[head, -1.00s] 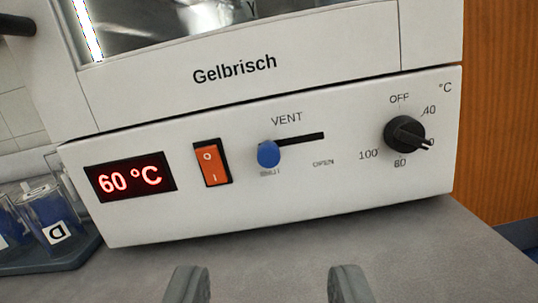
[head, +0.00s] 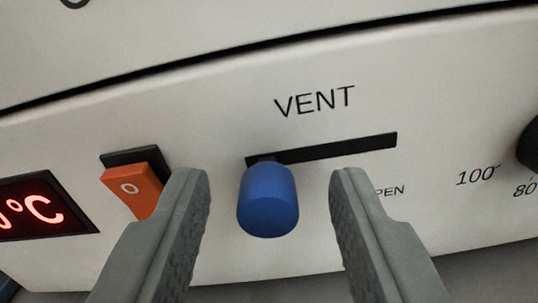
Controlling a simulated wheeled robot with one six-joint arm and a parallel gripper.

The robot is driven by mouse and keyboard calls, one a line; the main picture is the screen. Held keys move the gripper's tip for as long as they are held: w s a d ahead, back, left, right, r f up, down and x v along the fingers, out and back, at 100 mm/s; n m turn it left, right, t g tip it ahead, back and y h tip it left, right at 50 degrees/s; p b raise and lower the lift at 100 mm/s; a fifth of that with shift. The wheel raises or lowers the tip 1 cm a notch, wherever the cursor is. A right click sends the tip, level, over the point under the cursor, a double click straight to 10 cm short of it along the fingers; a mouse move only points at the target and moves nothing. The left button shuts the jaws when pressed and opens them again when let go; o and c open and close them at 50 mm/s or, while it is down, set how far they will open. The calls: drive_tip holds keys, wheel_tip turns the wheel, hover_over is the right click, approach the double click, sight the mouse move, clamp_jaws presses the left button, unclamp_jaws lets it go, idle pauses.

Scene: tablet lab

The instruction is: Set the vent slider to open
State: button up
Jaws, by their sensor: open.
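The blue vent slider knob (head: 268,202) sits at the left end of its dark horizontal slot (head: 340,148), under the word VENT. The OPEN label (head: 391,191) below the slot's right end is partly covered by my right finger. The SHUT label is hidden now. My gripper (head: 268,185) is open, with one finger on each side of the knob. A gap shows between the knob and each finger, wider on the right.
The orange rocker switch (head: 138,190) is close to the left finger, which partly covers it. The red display (head: 40,208) is further left. The black temperature dial (head: 530,145) is at the right edge.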

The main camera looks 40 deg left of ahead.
sight(388, 137)
drive_tip(key=shift+w+a, duration=0.15)
drive_tip(key=shift+w, duration=0.05)
drive_tip(key=shift+c, duration=0.4)
clamp_jaws()
drive_tip(key=shift+w+d, duration=0.7)
drive_tip(key=shift+d, duration=0.3)
drive_tip(key=shift+w+d, duration=0.65)
drive_tip(key=shift+d, duration=0.35)
drive_tip(key=shift+o, duration=0.4)
unclamp_jaws()
drive_tip(key=shift+w+d, duration=0.1)
drive_tip(key=shift+d, duration=0.1)
drive_tip(key=v, duration=1.7)
